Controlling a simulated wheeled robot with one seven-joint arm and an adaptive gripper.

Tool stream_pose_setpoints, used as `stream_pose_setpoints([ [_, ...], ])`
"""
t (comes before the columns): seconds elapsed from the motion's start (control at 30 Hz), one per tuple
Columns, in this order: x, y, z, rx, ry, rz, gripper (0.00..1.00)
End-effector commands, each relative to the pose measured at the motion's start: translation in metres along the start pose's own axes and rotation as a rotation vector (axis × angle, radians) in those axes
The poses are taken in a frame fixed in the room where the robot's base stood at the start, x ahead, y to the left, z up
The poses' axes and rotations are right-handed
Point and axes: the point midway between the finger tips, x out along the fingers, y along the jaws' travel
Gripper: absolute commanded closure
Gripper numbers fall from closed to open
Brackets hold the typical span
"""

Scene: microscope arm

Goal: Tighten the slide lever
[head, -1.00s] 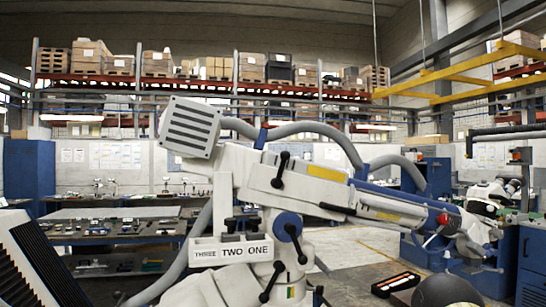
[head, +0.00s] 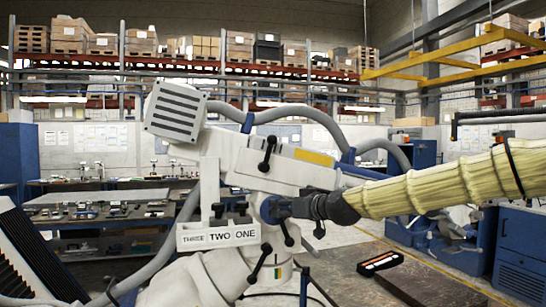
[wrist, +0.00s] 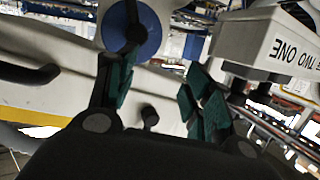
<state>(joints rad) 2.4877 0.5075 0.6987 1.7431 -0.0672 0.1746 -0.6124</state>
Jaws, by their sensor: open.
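The white microscope arm (head: 235,165) carries several black levers; none is labelled as the slide lever. One black lever (head: 267,152) stands up on the white arm, and a lower lever (head: 258,266) slants below the label block. Another (head: 287,236) pokes out beneath my gripper (head: 277,208), which hides much of the blue hub. In the wrist view my gripper (wrist: 152,82) is open and empty, its green-padded fingers apart. A black knob (wrist: 150,117) shows between them. The blue hub (wrist: 135,32) lies beyond the left finger, and a black lever (wrist: 30,75) is at left.
A white label block (head: 217,235) reads THREE, TWO, ONE and sits beside the gripper. Grey hoses (head: 295,112) loop behind the arm. A workbench (head: 100,210) with parts stands behind at left. A black tray (head: 380,263) lies at the lower right.

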Motion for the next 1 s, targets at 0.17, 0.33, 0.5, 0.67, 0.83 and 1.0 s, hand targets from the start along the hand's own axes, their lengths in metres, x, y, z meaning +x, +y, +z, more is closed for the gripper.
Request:
stream_pose_setpoints([
  [0.17,-0.043,-0.003,-0.121,-0.070,0.137,-0.014,0.49],
  [0.33,-0.068,-0.006,-0.174,-0.105,0.198,-0.019,0.49],
  [0.5,-0.068,-0.008,-0.187,-0.113,0.210,-0.021,0.49],
  [0.67,-0.052,-0.008,-0.191,-0.112,0.209,-0.021,0.49],
  [0.83,-0.030,-0.009,-0.196,-0.112,0.209,-0.021,0.49],
  [1.0,-0.008,-0.010,-0.200,-0.111,0.208,-0.022,0.49],
])
